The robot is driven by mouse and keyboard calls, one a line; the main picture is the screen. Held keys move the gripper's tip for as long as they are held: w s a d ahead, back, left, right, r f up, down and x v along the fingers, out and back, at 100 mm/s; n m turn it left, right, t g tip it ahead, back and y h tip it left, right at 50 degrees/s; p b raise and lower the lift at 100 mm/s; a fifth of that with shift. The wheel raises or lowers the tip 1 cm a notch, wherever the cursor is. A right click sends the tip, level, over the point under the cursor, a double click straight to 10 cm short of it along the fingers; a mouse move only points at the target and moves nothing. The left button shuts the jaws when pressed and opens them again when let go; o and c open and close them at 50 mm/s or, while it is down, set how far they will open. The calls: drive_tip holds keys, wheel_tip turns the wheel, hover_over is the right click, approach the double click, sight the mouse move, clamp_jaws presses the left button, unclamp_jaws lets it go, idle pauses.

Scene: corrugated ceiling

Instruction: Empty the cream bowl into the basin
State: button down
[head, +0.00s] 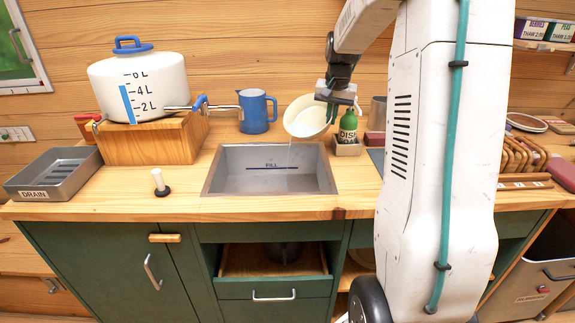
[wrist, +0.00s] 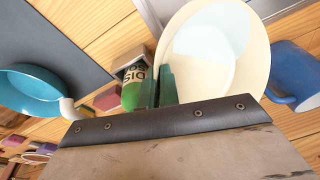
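The cream bowl (head: 303,118) is tilted steeply over the back right part of the grey basin (head: 240,181). A thin stream falls from its lower edge into the basin, beside the blue FILL line. My gripper (head: 333,108) is shut on the bowl's right rim and holds it above the counter. In the wrist view, the green fingers (wrist: 158,88) pinch the rim of the bowl (wrist: 252,62), and a pale patch of liquid shows inside it. How much liquid remains cannot be told exactly.
A blue jug (head: 255,111) stands behind the basin, left of the bowl. A green dish-soap bottle (head: 348,127) in a holder stands close to the right of my gripper. A white tank (head: 140,85) with a tap sits on a wooden block at left.

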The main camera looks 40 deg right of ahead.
sight(323, 128)
drive_tip(key=shift+a+f, duration=0.15)
drive_tip(key=shift+a, duration=0.15)
drive_tip(key=shift+s+a+f+h+b, duration=0.1)
drive_tip(key=shift+a+f+h, duration=0.2)
drive_tip(key=shift+f, duration=0.5)
drive_tip(key=shift+a+f+h+b, duration=0.2)
drive_tip(key=shift+f+h, duration=0.15)
drive_tip(key=shift+f, duration=0.4)
drive_tip(key=shift+s+a+f+h+b, duration=0.1)
drive_tip(key=shift+a+f+h, duration=0.2)
drive_tip(key=shift+f, duration=0.5)
drive_tip(key=shift+r, duration=0.1)
drive_tip(key=shift+s+a+r+t+h+b, duration=0.1)
drive_tip(key=shift+a+r+t+h+b, duration=0.15)
drive_tip(key=shift+a+r+h+b, duration=0.45)
drive_tip(key=shift+s+a+r+t+h+b, duration=0.1)
drive_tip(key=shift+a+r+t+h+b, duration=0.3)
drive_tip(key=shift+h, duration=0.55)
drive_tip(key=shift+s+a+r+n+h+b, duration=0.15)
drive_tip(key=shift+a+h+b, duration=0.2)
drive_tip(key=shift+a+h, duration=0.25)
drive_tip(key=shift+s+a+r+n+h+b, duration=0.15)
drive_tip(key=shift+a+h+b, duration=0.15)
drive_tip(key=shift+a+h, duration=0.25)
idle(0.5)
drive_tip(key=shift+w, duration=0.1)
